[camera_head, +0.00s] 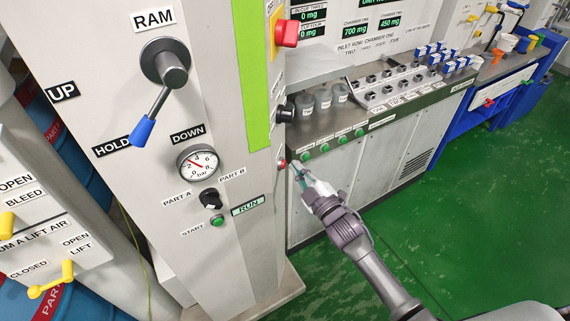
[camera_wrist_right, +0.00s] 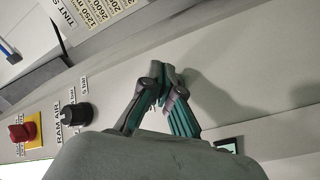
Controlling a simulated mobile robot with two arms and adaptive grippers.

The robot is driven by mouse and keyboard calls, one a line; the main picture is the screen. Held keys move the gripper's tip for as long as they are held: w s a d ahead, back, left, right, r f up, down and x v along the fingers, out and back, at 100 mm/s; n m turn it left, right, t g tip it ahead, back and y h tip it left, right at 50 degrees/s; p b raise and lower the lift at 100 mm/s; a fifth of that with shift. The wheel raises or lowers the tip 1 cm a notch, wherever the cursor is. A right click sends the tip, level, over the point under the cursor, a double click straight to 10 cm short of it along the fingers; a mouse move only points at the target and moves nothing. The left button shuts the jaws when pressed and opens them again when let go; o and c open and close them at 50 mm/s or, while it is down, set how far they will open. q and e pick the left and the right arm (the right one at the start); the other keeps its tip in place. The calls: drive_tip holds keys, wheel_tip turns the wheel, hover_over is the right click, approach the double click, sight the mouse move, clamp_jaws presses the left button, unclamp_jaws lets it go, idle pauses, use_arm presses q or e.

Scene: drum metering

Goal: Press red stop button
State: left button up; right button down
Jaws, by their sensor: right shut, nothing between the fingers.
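A small red button (camera_head: 282,163) sits on the right side face of the grey column in the head view, below a black knob. My right gripper (camera_head: 297,168) points at that side face, its fingertips just right of the button; I cannot tell whether they touch it. In the right wrist view the gripper (camera_wrist_right: 168,76) has its green-padded fingers together and empty, close to the grey panel. The button is not visible there; the fingers may hide it. My left gripper is not in view.
A red knob on a yellow plate (camera_head: 286,33) sits higher on the column; it also shows in the wrist view (camera_wrist_right: 22,132). A black RAM AIR knob (camera_wrist_right: 75,115) is nearby. A bench with green buttons (camera_head: 324,148) stands behind. The green floor (camera_head: 450,220) is clear.

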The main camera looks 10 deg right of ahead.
drive_tip(key=shift+w+a, duration=0.15)
drive_tip(key=shift+a, duration=0.15)
drive_tip(key=shift+w+a, duration=0.2)
drive_tip(key=shift+a, duration=0.2)
idle(0.6)
idle(0.4)
drive_tip(key=shift+s+d, duration=0.4)
drive_tip(key=shift+d, duration=0.35)
drive_tip(key=d, duration=0.1)
drive_tip(key=s+d+p, duration=0.1)
drive_tip(key=d, duration=0.1)
drive_tip(key=s+d, duration=0.1)
drive_tip(key=shift+d, duration=0.3)
idle(0.5)
